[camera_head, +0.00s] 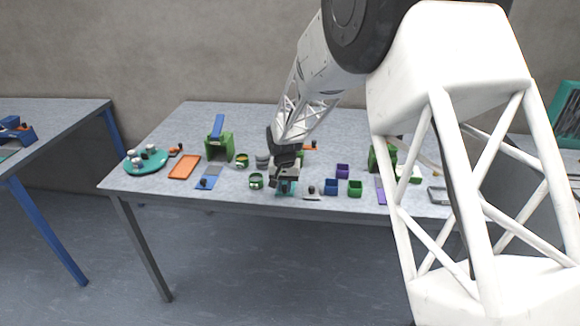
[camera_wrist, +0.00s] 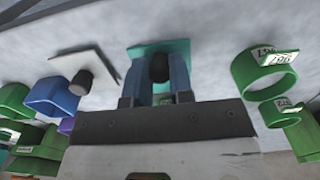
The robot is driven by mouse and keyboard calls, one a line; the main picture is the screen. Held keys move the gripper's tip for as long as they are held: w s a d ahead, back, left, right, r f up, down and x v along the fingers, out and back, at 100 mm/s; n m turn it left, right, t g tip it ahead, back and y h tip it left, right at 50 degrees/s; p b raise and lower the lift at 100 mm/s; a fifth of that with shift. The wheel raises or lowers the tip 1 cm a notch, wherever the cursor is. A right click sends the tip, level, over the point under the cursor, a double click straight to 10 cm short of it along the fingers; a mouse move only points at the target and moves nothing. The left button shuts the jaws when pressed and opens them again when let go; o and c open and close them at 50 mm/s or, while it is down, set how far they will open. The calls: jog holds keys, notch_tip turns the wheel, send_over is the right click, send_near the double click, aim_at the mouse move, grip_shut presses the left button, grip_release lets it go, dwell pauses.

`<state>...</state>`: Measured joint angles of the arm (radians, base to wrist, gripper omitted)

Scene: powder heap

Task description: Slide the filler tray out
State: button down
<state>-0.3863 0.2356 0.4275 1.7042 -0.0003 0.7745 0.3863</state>
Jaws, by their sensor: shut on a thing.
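My gripper (camera_head: 287,181) is at the table's front middle, its fingers closed around the black knob (camera_wrist: 158,68) of a teal plate. The fingers (camera_wrist: 157,85) also show in the wrist view, one on each side of the knob. The teal plate (camera_wrist: 176,47) lies flat at table level; in the head view only a small part of it (camera_head: 287,188) shows below the gripper. A green housing (camera_head: 219,147) with a blue bar on top stands to the left, a blue-and-grey plate (camera_head: 207,183) with a dark knob in front of it. I cannot tell which piece is the filler tray.
Green labelled cups (camera_head: 256,181) stand close left of my gripper. A white plate with a dark knob (camera_head: 310,193), a blue cup (camera_head: 331,187) and a green cup (camera_head: 355,188) stand close right. An orange tray (camera_head: 184,167) and a teal round plate (camera_head: 146,162) lie farther left.

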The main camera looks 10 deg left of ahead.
jog(key=shift+s+a, duration=0.1)
jog(key=shift+s, duration=0.1)
jog(key=c, duration=1.1)
grip_release()
jog(key=shift+r, duration=3.75)
